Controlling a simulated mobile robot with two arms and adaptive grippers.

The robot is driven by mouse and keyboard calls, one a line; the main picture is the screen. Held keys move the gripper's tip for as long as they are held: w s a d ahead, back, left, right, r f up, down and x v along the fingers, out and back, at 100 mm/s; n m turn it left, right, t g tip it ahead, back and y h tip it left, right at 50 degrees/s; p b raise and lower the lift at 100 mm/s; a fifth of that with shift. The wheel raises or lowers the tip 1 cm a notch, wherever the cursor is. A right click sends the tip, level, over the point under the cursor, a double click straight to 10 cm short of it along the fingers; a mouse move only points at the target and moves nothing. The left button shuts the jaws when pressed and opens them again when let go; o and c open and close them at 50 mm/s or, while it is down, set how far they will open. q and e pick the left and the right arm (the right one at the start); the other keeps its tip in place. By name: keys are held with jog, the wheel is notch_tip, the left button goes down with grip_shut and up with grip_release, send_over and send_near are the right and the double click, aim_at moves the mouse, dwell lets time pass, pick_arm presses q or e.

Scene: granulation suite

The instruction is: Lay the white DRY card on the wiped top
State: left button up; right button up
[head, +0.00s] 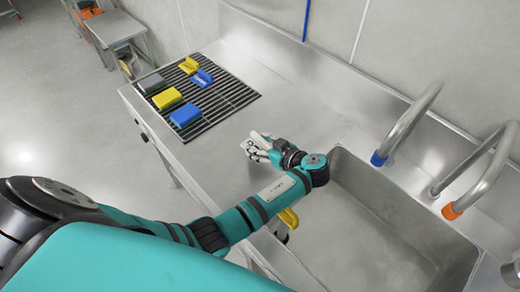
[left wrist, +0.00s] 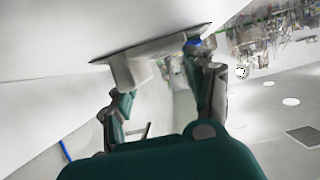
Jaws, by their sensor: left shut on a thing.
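My left gripper (head: 260,148) is over the steel top (head: 225,128), just left of the sink, with its fingers pointing left. It is shut on a small white thing, which I take to be the white DRY card (head: 250,149); no lettering can be read. In the left wrist view a pale, thick-edged piece (left wrist: 140,65) sits between the two fingers (left wrist: 160,85). I cannot tell whether it touches the top. My right gripper is in neither view.
A black slatted rack (head: 237,93) holds grey, yellow and blue blocks (head: 185,115) and smaller yellow and blue items. The sink basin (head: 370,225) lies right of my arm, with taps (head: 410,120) behind it. The top between rack and gripper is clear.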

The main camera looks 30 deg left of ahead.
pick_arm(q)
jog(key=shift+f, duration=2.8)
jog(key=shift+f, duration=0.15)
jog(key=o, duration=0.9)
jog(key=shift+o, duration=0.2)
jog(key=shift+r, duration=0.2)
